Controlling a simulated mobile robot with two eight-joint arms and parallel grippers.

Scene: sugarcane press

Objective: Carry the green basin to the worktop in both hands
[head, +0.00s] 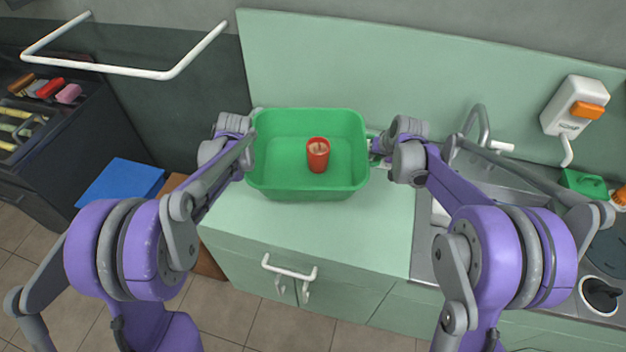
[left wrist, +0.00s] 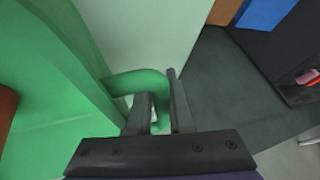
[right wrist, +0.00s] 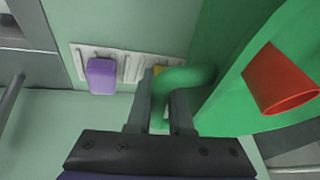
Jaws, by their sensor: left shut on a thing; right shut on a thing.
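The green basin (head: 280,181) is over the light green worktop (head: 300,221), between my two arms. It looks level; I cannot tell whether its bottom touches the top. A red cup (head: 318,158) stands inside it and also shows in the right wrist view (right wrist: 275,80). My left gripper (left wrist: 160,112) is shut on the basin's left loop handle (left wrist: 136,82). My right gripper (right wrist: 160,108) is shut on the right loop handle (right wrist: 185,78). In the head view, the fingertips are largely hidden by my wrists.
A sink with a tap (head: 480,125) lies right of the basin. A white rack (right wrist: 130,66) with a purple block (right wrist: 101,76) is close to my right gripper. A white and orange dispenser (head: 573,106) hangs on the wall. A blue panel (head: 120,183) is at the left.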

